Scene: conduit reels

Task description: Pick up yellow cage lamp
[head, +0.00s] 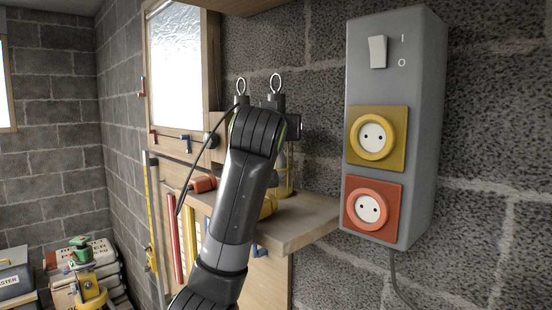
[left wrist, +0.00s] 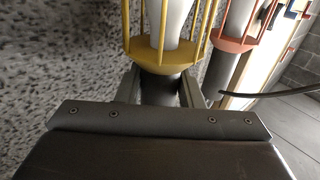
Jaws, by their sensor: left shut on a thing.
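The yellow cage lamp (left wrist: 158,53) shows in the left wrist view, a white bulb inside yellow bars above a yellow collar. My left gripper (left wrist: 160,92) is shut on the dark part just below that collar, one finger on each side. In the head view my left arm covers most of the lamp; only some yellow bars (head: 290,170) show beside the arm. An orange cage lamp (left wrist: 236,42) is close to the right of it in the left wrist view. My right gripper is not in view.
A wooden shelf (head: 308,222) lies below the lamps, with a red-orange tool (head: 203,184) near it. A grey socket box (head: 391,70) with yellow and red sockets is on the brick wall at right.

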